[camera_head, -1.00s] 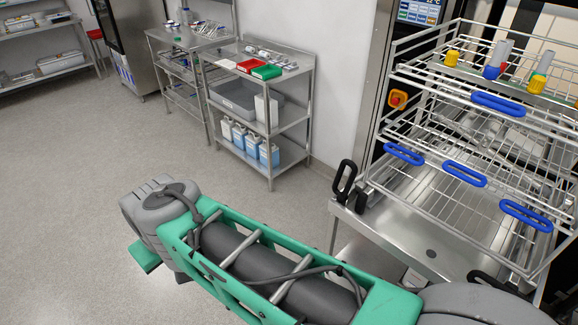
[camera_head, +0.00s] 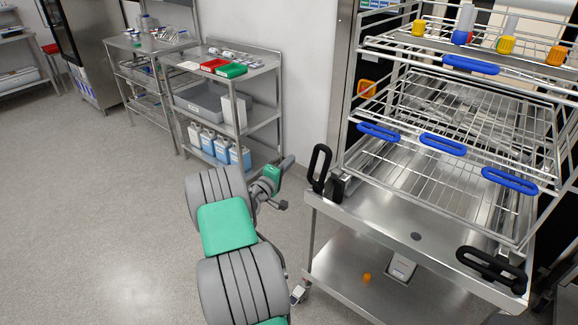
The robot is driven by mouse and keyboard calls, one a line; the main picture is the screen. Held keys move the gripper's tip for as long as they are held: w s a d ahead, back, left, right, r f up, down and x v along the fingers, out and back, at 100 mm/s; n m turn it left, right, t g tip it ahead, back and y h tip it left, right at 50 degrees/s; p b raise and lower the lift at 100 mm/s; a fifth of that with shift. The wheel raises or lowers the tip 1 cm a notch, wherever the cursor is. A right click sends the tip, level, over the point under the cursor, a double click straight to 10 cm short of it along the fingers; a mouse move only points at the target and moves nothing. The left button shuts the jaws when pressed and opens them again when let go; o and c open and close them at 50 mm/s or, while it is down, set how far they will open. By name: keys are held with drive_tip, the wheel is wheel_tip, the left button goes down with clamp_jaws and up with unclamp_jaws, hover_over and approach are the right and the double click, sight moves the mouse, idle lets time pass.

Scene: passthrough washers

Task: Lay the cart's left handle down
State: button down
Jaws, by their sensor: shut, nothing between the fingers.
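The cart (camera_head: 385,225) is a steel trolley at the right, with a wire rack standing over its top. Its left handle (camera_head: 320,165) is a black loop that stands upright at the left corner of the cart top, beside a black bracket. The right handle (camera_head: 490,268) is a similar black loop that lies low, tilted over the right front corner. My gripper (camera_head: 289,161) is small in view at the end of my grey and green arm, just left of the left handle and apart from it in the picture. It looks shut and empty; its fingertips are hard to make out.
A steel shelf (camera_head: 225,80) with bins and blue-filled jugs stands behind my arm. Floor at the left is clear.

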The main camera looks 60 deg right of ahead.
drive_tip(key=s+d+p, duration=0.2)
drive_tip(key=s+d, duration=0.1)
drive_tip(key=d, duration=0.2)
drive_tip(key=shift+s+f, duration=0.3)
drive_tip(key=shift+s, duration=0.1)
drive_tip(key=shift+s, duration=0.15)
